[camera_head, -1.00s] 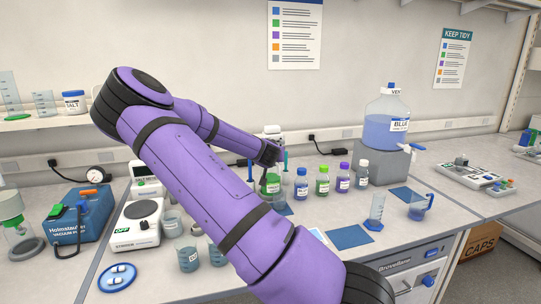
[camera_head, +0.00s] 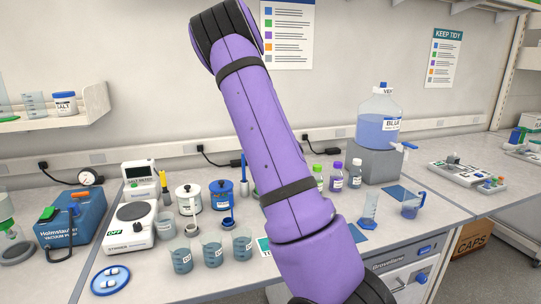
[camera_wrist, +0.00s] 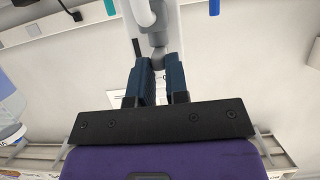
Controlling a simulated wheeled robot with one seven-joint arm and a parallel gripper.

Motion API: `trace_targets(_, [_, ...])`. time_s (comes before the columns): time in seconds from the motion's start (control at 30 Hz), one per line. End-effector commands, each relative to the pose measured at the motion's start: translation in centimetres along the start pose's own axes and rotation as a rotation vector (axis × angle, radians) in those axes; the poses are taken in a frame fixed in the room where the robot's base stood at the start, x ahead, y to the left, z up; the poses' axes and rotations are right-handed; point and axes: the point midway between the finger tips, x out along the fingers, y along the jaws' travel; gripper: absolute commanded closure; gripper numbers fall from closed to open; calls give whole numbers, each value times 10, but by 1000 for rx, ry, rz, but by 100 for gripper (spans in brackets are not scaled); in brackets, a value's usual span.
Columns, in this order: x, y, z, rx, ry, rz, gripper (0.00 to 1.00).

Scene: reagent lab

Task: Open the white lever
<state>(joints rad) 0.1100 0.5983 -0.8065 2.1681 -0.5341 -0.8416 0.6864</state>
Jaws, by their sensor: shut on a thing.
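In the wrist view, the two dark blue fingers of my gripper (camera_wrist: 160,74) are closed around the end of a pale white-grey lever (camera_wrist: 158,42). The lever sits in front of a white upright body, with a curved white part (camera_wrist: 144,12) at the top of the picture. The lever's full shape and angle are hard to make out because the fingers cover part of it. In the head view, my raised purple arm hides both gripper and lever.
The bench holds a stirrer (camera_head: 130,222), several beakers, a white pot (camera_head: 188,199), a blue pot (camera_head: 221,194) and bottles (camera_head: 336,176). A carboy (camera_head: 378,125) with a tap stands on a grey block at right. A wall shelf (camera_head: 60,122) is at left.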

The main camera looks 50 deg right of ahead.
Motion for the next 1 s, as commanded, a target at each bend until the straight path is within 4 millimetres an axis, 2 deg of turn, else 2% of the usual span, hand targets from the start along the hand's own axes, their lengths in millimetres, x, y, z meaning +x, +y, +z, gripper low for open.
trace_targets(0.57, [0, 0, 2, -8, -4, -17, 100])
trace_targets(0.6, [0, 0, 2, -8, -4, -17, 78])
trace_targets(0.63, [0, 0, 2, -8, -4, -17, 74])
trace_targets(1.0, [-4, 1, 0, -5, -1, -16, 74])
